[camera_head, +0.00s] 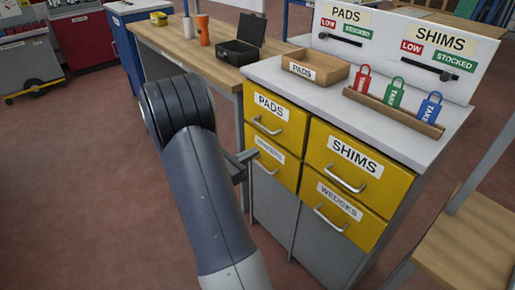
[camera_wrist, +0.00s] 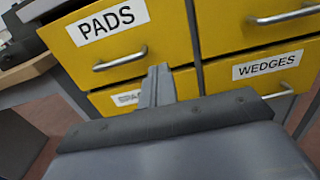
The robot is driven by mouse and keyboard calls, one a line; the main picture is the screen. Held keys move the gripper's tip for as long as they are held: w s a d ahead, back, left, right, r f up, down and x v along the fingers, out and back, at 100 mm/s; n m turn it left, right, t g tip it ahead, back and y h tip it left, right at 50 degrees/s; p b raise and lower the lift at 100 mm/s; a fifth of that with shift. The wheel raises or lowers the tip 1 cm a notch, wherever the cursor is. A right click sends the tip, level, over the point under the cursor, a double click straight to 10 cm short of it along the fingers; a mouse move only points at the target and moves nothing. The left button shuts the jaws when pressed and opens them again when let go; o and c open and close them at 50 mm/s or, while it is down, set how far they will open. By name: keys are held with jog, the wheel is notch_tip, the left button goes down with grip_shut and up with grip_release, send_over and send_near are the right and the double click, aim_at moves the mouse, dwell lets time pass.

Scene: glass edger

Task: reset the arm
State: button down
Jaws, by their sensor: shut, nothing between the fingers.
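My arm reaches up from the bottom of the head view and bends at a dark joint. My gripper (camera_head: 245,158) shows partly behind the arm, in front of the yellow drawers on the left of the cabinet. In the wrist view my gripper (camera_wrist: 158,75) is shut and empty, with the fingers together just below the handle of the PADS drawer (camera_wrist: 122,30). I cannot tell whether the fingertips touch the drawer front. The drawers look closed.
The cabinet (camera_head: 300,75) also has SHIMS (camera_head: 375,150) and WEDGES (camera_head: 325,188) drawers. On top are a PADS tray (camera_head: 300,72) and a rack of red, green and blue tags. A wooden bench (camera_head: 180,40) stands behind. Open floor (camera_head: 80,180) lies left.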

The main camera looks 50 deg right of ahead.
aim_at(289, 132)
jog(key=shift+a, duration=0.2)
jog(key=x, duration=1.4)
jog(key=shift+p, duration=0.4)
